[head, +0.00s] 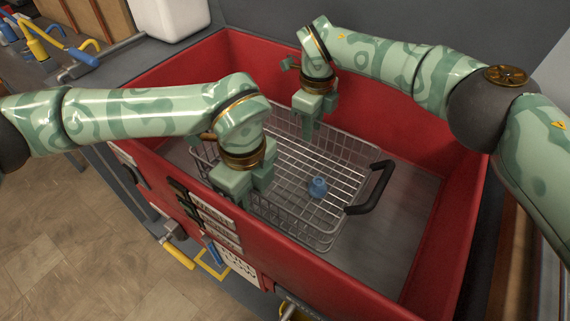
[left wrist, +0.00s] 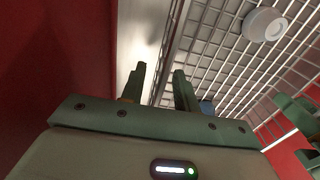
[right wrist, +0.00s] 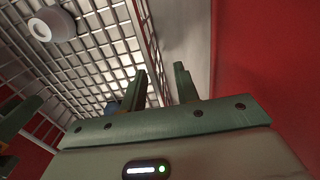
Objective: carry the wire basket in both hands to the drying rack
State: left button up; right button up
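The grey wire basket (head: 345,160) sits inside a red-walled box, with a black handle (head: 372,189) at its right end. Its left end is mostly hidden behind my left arm. A small blue object (head: 318,187) lies in the basket. My left gripper (head: 252,200) is over the basket's near long side; in the left wrist view its fingers (left wrist: 160,88) are apart, with the basket's edge showing between them. My right gripper (head: 311,122) is over the far long side; its fingers (right wrist: 160,85) are also apart around the edge line. I cannot tell whether either touches the wire. No drying rack is recognisable.
The red box wall (head: 420,145) surrounds the basket closely on the near and far sides. Bare grey floor (head: 400,235) shows right of the basket. A white round object (left wrist: 264,24) shows in both wrist views. A white container (head: 172,18) and blue-and-yellow tools (head: 80,55) are at upper left.

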pick_arm(q)
jog(key=shift+f, duration=1)
pick_arm(e)
jog(key=shift+f, duration=0.45)
pick_arm(q)
grip_shut()
pick_arm(e)
grip_shut()
